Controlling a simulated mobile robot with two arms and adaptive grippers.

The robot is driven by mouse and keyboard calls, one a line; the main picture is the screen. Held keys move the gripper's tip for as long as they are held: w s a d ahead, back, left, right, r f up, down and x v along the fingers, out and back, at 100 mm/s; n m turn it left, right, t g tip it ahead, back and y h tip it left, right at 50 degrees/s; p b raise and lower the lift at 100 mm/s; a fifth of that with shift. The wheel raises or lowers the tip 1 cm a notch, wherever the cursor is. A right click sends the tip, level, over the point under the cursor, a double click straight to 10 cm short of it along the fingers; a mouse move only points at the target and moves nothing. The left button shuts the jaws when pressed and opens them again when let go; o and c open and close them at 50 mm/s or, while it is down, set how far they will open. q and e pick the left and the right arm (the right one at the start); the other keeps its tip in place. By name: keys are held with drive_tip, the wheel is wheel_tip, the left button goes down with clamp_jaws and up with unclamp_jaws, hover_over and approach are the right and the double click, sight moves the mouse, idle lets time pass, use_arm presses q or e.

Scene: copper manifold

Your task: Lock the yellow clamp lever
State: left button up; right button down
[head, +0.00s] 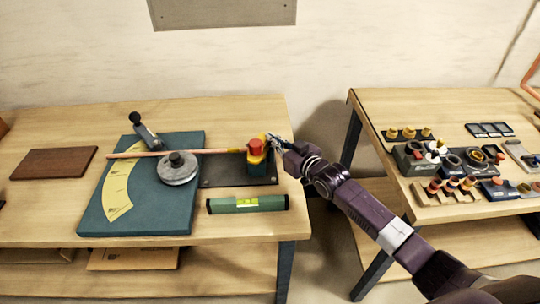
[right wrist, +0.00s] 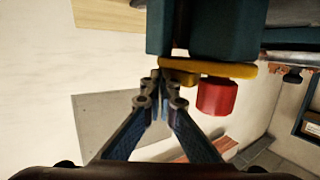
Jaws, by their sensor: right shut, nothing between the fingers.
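The yellow clamp lever (right wrist: 235,70) lies across a dark teal clamp body (right wrist: 215,30) in the right wrist view, with a red cap (right wrist: 217,96) beside it. In the head view the clamp's red cap (head: 256,145) and a little yellow show at the right end of the copper tube (head: 215,151). My right gripper (head: 272,141) is just right of the clamp there. In the right wrist view its fingers (right wrist: 159,80) are shut and empty, tips close to the lever's left end; I cannot tell if they touch. My left gripper is not in view.
The tube crosses a teal bending board (head: 170,220) with a grey disc (head: 178,172) and a black-knobbed handle (head: 146,133). A green level (head: 247,204) lies in front of the clamp's dark plate (head: 215,176). A second table (head: 450,210) with several fittings stands right, across a gap.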

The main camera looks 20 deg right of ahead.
drive_tip(key=shift+w+a, duration=0.1)
drive_tip(key=shift+w, duration=0.4)
drive_tip(key=shift+w+a, duration=0.5)
drive_tip(key=shift+a, duration=0.1)
